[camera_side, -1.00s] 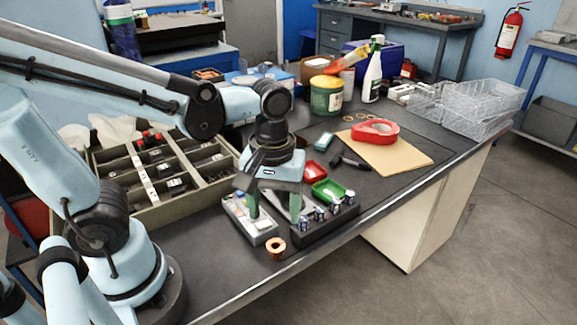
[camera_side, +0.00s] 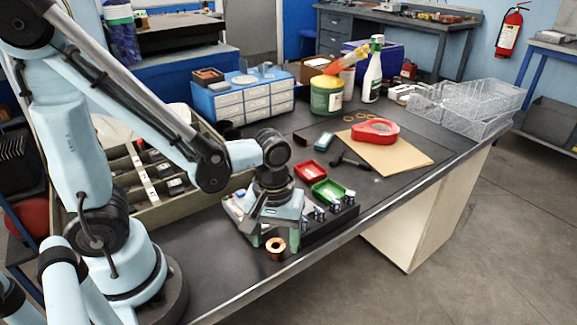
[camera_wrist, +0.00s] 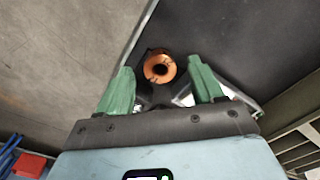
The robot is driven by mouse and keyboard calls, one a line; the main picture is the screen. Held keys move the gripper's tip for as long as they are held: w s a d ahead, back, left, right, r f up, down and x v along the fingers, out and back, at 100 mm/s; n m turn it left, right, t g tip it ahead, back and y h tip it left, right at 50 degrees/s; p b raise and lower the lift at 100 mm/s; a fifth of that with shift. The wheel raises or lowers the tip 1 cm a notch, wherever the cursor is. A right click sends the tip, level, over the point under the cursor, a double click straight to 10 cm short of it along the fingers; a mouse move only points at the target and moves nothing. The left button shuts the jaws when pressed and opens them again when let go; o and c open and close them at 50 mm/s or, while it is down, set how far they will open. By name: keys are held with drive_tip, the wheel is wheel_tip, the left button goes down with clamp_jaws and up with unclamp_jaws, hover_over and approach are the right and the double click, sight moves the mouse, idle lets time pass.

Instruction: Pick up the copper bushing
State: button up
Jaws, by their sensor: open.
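The copper bushing (camera_side: 276,248) is a short ring with a hole in its middle, lying on the dark bench near the front edge. In the wrist view the bushing (camera_wrist: 160,68) appears between and a little beyond the two green fingertips. My gripper (camera_side: 262,240) is low over the bench, just left of the bushing in the side view. In the wrist view my gripper (camera_wrist: 161,80) has its fingers spread apart, with nothing held between them. The far finger is partly hidden in the side view.
A dark block with silvery electrodes (camera_side: 335,207) stands just behind and right of my gripper. Green (camera_side: 328,192) and red (camera_side: 311,171) trays lie behind it. A compartment box (camera_side: 150,215) is at left. The bench edge (camera_side: 330,252) is close in front.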

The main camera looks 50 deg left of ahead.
sight(276, 257)
drive_tip(key=shift+f, duration=0.75)
drive_tip(key=c, duration=1.1)
drive_tip(key=shift+r, duration=0.1)
drive_tip(key=shift+c, duration=0.2)
drive_tip(key=shift+r, duration=0.7)
drive_tip(key=r, duration=0.3)
drive_tip(key=shift+s+d, duration=0.25)
drive_tip(key=s+d+r, duration=0.6)
drive_tip(key=s+d, duration=0.1)
drive_tip(key=d, duration=0.1)
drive_tip(key=shift+s+d+r, duration=0.15)
drive_tip(key=shift+d+r, duration=0.05)
drive_tip(key=shift+r, duration=0.05)
